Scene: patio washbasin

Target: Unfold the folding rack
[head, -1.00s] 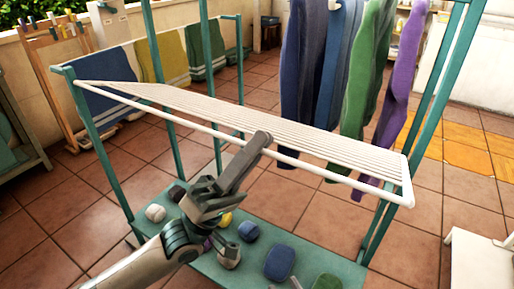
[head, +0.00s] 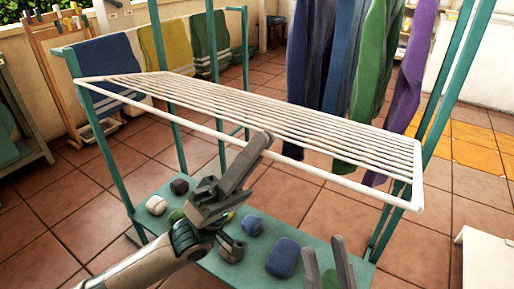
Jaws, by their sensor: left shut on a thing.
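The folding rack (head: 290,112) is a white wire frame with several thin parallel rods, hinged on a teal stand (head: 113,160). It slopes across the middle of the head view, and its slats show as a broad panel. My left gripper (head: 262,141) is at the middle of the rack's front bar and is shut on it; the fingers hide the exact contact. My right gripper (head: 328,258) is low at the bottom edge, below the rack and apart from it. Its two fingers are spread with a gap between them.
A teal lower shelf (head: 180,205) holds several rounded items, including a blue one (head: 283,258). Blue, green and purple garments (head: 370,70) hang behind the rack. Towels (head: 165,55) hang at the back left. A white table (head: 485,265) stands at the lower right. Tiled floor is open around the stand.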

